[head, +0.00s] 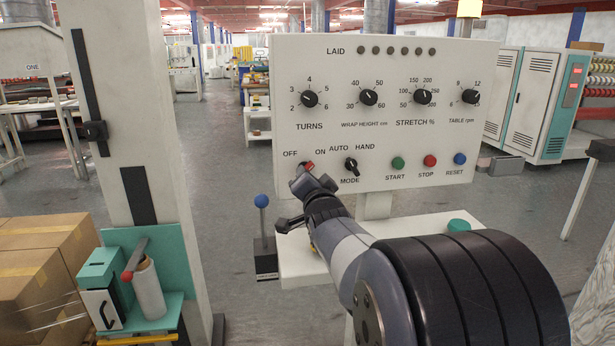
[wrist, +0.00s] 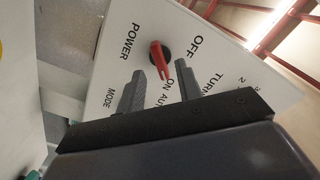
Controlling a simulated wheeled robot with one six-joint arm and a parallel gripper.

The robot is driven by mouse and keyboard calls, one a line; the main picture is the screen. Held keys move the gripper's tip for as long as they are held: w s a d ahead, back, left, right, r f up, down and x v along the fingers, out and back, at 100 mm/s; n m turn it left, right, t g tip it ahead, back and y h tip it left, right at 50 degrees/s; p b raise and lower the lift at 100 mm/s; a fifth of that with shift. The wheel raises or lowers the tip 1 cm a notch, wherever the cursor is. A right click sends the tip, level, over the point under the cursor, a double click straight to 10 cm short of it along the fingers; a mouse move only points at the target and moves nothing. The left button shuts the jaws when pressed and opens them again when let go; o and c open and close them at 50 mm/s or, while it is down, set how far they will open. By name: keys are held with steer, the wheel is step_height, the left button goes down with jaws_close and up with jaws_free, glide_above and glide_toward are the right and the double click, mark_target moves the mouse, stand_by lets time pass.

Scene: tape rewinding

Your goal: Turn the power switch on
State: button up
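The power switch (wrist: 158,54) is a red lever on a round black base on the white control panel (wrist: 110,60). In the wrist view its longer end points towards the ON label. In the head view the switch (head: 309,166) shows as a small red piece below the OFF and ON labels, partly covered by my gripper. My gripper (wrist: 160,72) is open, its two dark fingers apart on either side of the lever's end. I cannot tell whether either finger touches the lever. In the head view the gripper (head: 312,180) is right at the panel's lower left.
The MODE knob (head: 351,165) sits close right of the switch. Green START (head: 398,163), red STOP (head: 430,161) and blue RESET (head: 460,159) buttons lie further right. A blue-topped lever (head: 262,203) stands below left. A white column (head: 130,120) and cardboard boxes (head: 40,260) are at left.

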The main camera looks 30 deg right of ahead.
steer(key=v, duration=0.7)
steer(key=shift+s, duration=0.4)
steer(key=shift+w+a, duration=0.1)
steer(key=x, duration=1)
steer(key=shift+w, duration=0.3)
